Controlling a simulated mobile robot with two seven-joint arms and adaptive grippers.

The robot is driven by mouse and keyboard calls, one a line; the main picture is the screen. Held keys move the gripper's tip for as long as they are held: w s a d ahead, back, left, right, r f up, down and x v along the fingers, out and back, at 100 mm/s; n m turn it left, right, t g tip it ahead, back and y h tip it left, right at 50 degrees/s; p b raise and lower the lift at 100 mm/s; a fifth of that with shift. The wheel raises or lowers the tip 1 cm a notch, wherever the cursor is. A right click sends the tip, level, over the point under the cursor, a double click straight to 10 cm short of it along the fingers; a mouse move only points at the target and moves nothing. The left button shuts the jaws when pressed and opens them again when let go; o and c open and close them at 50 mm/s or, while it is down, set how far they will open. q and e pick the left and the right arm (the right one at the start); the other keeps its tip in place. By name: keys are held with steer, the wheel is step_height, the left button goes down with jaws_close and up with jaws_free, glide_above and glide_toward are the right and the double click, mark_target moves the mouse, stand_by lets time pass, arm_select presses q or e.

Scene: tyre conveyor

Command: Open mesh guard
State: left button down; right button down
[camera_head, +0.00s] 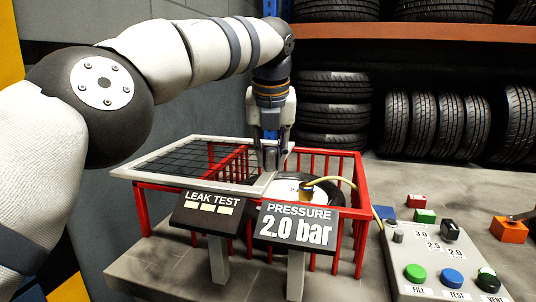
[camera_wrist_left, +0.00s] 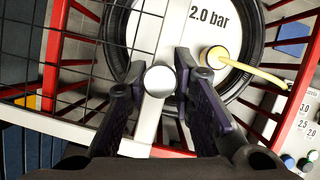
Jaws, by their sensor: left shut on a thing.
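The mesh guard (camera_head: 190,160) is a pale flat frame with black mesh. It lies across the left part of the top of a red barred cage (camera_head: 362,192) and overhangs its left side. The cage's right part is uncovered, showing a wheel with a white disc (camera_head: 287,190). My left gripper (camera_head: 270,162) points down at the guard's right frame bar. In the left wrist view, the left gripper (camera_wrist_left: 162,88) is shut on a round pale knob (camera_wrist_left: 160,80) on that bar (camera_wrist_left: 148,115). My right gripper is out of view.
A yellow hose (camera_head: 330,180) runs from the wheel. Signs reading "LEAK TEST" (camera_head: 206,207) and "PRESSURE 2.0 bar" (camera_head: 297,224) stand in front. A button panel (camera_head: 440,262) and an orange block (camera_head: 509,231) are at right. Tyre racks (camera_head: 335,100) stand behind.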

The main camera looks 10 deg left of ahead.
arm_select(q)
steer(key=shift+a+f, duration=0.1)
steer(key=shift+a, duration=0.3)
steer(key=c, duration=1.4)
jaws_free()
steer(key=v, duration=0.5)
steer(key=shift+r, duration=0.3)
steer(key=shift+v, duration=1)
steer(key=shift+s+f, duration=0.1)
steer(key=shift+s, duration=0.05)
